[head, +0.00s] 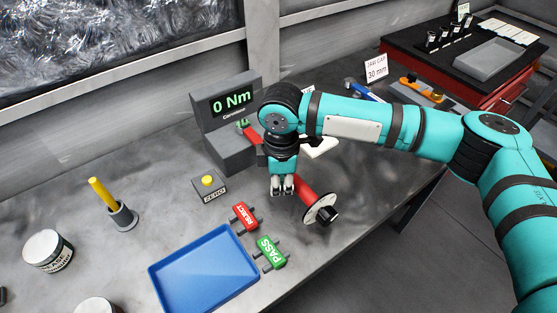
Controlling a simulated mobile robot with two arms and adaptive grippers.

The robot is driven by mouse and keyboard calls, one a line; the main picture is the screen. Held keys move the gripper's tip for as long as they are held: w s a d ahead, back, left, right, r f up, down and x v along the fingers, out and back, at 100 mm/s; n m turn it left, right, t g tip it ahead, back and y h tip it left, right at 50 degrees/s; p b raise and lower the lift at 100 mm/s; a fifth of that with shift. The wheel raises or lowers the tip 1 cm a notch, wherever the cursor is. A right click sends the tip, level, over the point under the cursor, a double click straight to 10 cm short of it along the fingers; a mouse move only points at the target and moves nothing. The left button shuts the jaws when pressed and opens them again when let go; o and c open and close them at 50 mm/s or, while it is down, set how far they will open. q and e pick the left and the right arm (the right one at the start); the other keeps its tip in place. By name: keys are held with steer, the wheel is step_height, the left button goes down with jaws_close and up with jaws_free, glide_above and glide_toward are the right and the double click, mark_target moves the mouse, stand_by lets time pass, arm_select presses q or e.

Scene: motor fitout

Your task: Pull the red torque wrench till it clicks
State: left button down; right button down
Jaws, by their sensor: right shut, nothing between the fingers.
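The red torque wrench (304,190) runs from the grey torque tester (232,152) toward the front right. Its handle ends in a pale disc with a black knob. The tester's display reads 0 Nm. My right gripper (282,192) points down at the wrench, just left of the red handle, and hides its middle. Its fingers are together with nothing between them. I cannot tell whether they touch the handle. My left gripper is not in view.
A ZERO button box (209,188), REJECT (244,217) and PASS (270,253) stamps, a blue tray (163,284) and a yellow-handled tool (102,193) in a cup stand left of the wrench. The bench edge is close in front of the handle. A red cabinet (483,88) stands at back right.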

steer(key=shift+w+d+f+p, duration=0.1)
steer(key=shift+w+d+p, duration=0.95)
steer(key=shift+d, duration=0.45)
stand_by(1.2)
steer(key=shift+w+d+p, duration=0.7)
steer(key=shift+w+d, duration=0.75)
steer(key=shift+d, duration=0.15)
stand_by(1.4)
steer(key=shift+s+a+p, duration=0.7)
steer(key=shift+s+a, duration=0.15)
steer(key=shift+a, duration=0.1)
steer(key=shift+s+a+f+p, duration=0.1)
steer(key=shift+s+a+p, duration=0.5)
steer(key=shift+s+a, duration=0.35)
steer(key=shift+s+a+p, duration=0.6)
steer(key=shift+s+a, duration=0.05)
steer(key=shift+a, duration=0.45)
